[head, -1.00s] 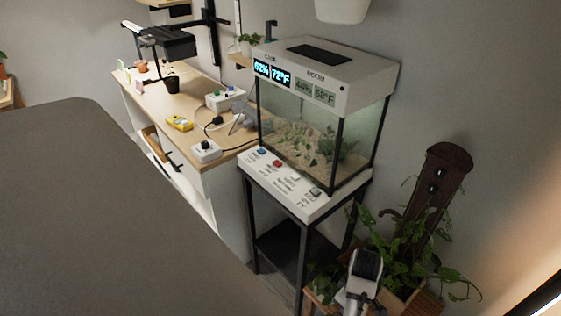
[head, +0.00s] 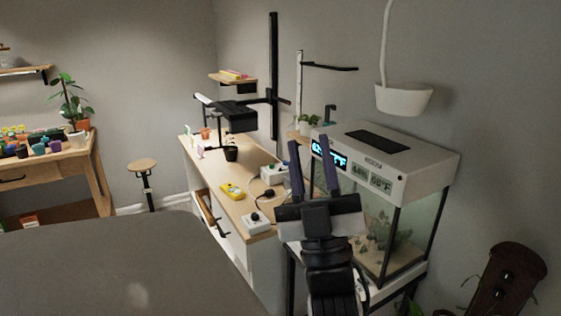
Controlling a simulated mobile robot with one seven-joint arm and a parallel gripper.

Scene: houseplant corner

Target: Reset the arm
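My gripper (head: 312,150) is raised in the lower middle of the head view, its two dark fingers pointing up. The fingers stand clearly apart with nothing between them. It overlaps the left part of the glass terrarium (head: 405,225) and the right end of the wooden desk in the picture, and hides part of the terrarium's front and lit display. I cannot tell how far it is from them.
The desk (head: 215,170) holds a yellow device (head: 231,191), a white control box (head: 256,222) and a small black pot (head: 231,154). A white planter (head: 403,99) hangs at upper right. A stool (head: 142,175) and plant bench (head: 50,160) stand at left.

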